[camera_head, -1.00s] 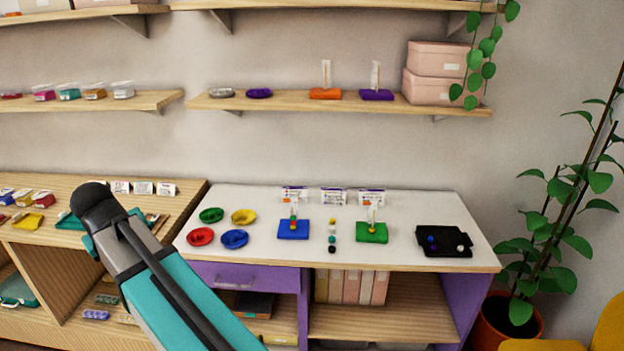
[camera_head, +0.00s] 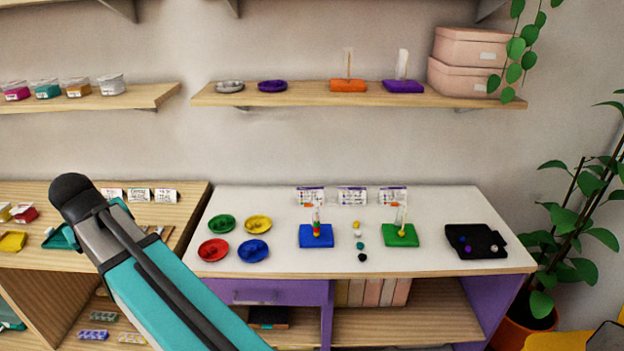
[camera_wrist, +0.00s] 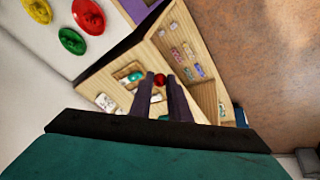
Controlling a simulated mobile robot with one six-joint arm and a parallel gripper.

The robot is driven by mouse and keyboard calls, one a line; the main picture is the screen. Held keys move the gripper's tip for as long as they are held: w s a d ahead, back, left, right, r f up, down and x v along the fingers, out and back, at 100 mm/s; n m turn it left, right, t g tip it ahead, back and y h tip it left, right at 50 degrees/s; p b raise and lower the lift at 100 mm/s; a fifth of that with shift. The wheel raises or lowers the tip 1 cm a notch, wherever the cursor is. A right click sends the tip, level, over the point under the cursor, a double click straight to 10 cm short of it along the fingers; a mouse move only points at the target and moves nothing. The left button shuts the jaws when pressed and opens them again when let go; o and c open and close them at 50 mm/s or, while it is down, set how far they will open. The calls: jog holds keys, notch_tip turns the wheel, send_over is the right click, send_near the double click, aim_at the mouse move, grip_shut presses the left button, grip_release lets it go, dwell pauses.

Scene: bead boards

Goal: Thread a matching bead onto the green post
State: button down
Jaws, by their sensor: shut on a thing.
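In the wrist view my gripper (camera_wrist: 160,90) is shut on a small red bead (camera_wrist: 159,79) held between its fingertips, away from the boards. The head view shows my arm at the lower left, but its fingers are hidden there. The green board (camera_head: 402,236) stands on the right half of the white table with an upright post (camera_head: 400,213). Something small and yellowish sits low on that post. A blue board (camera_head: 316,236) to its left has a post with several coloured beads. Loose beads (camera_head: 360,245) lie in a row between the boards.
Green (camera_head: 221,224), yellow (camera_head: 258,224), red (camera_head: 213,250) and blue (camera_head: 254,250) dishes stand on the table's left. A black tray (camera_head: 484,254) with several beads is at the right. Cards (camera_head: 352,196) stand behind the boards. A wooden shelf (camera_head: 300,95) hangs above.

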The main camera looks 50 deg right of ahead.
jog(key=shift+w+a, duration=0.1)
jog(key=shift+a, duration=0.1)
jog(key=s+d+r+m+g+h+p, duration=0.1)
jog(key=s+d+m+p, duration=0.2)
jog(key=d, duration=1)
jog(key=s+d+m+g+h+p, duration=0.1)
jog(key=s+d+m, duration=0.25)
jog(key=d, duration=0.85)
jog(key=s+d+r+m+g+p, duration=0.1)
jog(key=s+d+m+p, duration=0.2)
jog(key=d, duration=1)
jog(key=s+d+m+g+p, duration=0.2)
jog(key=s+d+m, duration=0.2)
jog(key=s+d, duration=0.9)
jog(key=s+d+m+g+p, duration=0.2)
jog(key=s+d+m, duration=0.3)
jog(key=s+d, duration=0.9)
jog(key=s, duration=0.8)
jog(key=shift+r, duration=0.15)
jog(key=shift+s+m, duration=0.1)
jog(key=shift+m, duration=0.15)
jog(key=shift+f+b, duration=1.35)
jog(key=shift+f, duration=1.15)
